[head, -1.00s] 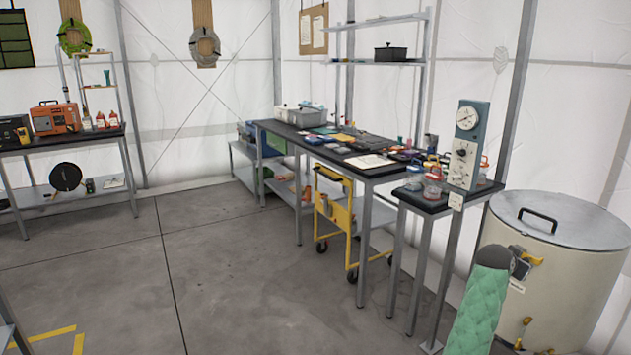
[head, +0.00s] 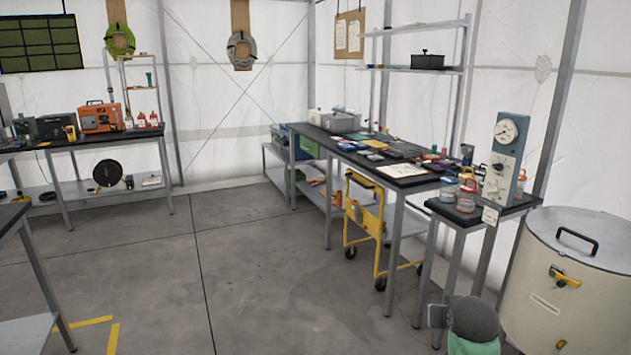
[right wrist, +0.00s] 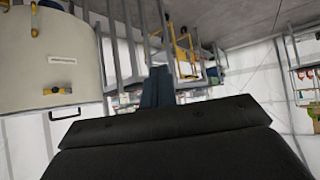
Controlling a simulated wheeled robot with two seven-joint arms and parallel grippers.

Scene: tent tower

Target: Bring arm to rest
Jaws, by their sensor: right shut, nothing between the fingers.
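My right arm shows at the bottom right of the head view, with a green padded sleeve and a dark rounded end, low over the floor in front of the cream drum. My right gripper (right wrist: 157,88) shows in the right wrist view as dark narrow fingers beyond a wide black body. The fingers are together with nothing held. My left arm and gripper are not in view.
The cream drum (head: 575,290) with a grey lid stands at the right; it also shows upside down in the right wrist view (right wrist: 50,60). A small table (head: 470,212) holds jars and a gauge unit (head: 502,165). A long workbench (head: 350,160) and a yellow cart (head: 364,215) stand behind. The middle floor (head: 270,270) is clear.

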